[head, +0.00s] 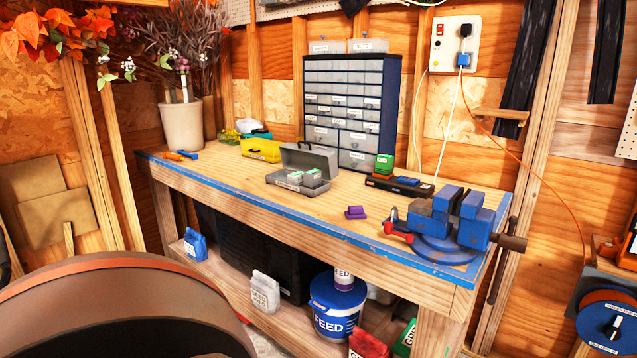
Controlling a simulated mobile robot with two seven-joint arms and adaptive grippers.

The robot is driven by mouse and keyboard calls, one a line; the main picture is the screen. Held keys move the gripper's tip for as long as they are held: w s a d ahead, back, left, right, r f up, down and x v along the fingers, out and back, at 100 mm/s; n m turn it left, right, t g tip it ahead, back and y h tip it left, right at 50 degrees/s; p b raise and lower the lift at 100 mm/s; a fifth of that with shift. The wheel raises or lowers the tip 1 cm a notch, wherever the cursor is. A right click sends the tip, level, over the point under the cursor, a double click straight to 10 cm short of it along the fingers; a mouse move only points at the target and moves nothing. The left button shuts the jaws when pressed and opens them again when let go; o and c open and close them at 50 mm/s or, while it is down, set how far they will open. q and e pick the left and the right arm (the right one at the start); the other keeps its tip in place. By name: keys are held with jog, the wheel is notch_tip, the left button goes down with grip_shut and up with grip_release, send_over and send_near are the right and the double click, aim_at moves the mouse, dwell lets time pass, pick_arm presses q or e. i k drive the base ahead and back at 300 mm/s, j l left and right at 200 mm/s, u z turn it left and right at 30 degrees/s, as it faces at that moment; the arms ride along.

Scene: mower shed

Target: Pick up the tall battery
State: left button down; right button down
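A small upright green block (384,163) with a pale label stands at the back of the workbench, by a low black tray-like unit (399,187). It looks like the tall battery, but it is too small to be sure. Neither of my grippers shows in the head view.
The workbench (250,190) has a blue vise (450,222) at its right end and a purple piece (355,213) near the front. An open grey case (308,160) and a drawer cabinet (350,105) stand left of the block. A large dark rounded shape (110,310) fills the lower left.

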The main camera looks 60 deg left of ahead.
aim_at(384, 163)
jog(key=u, duration=1.8)
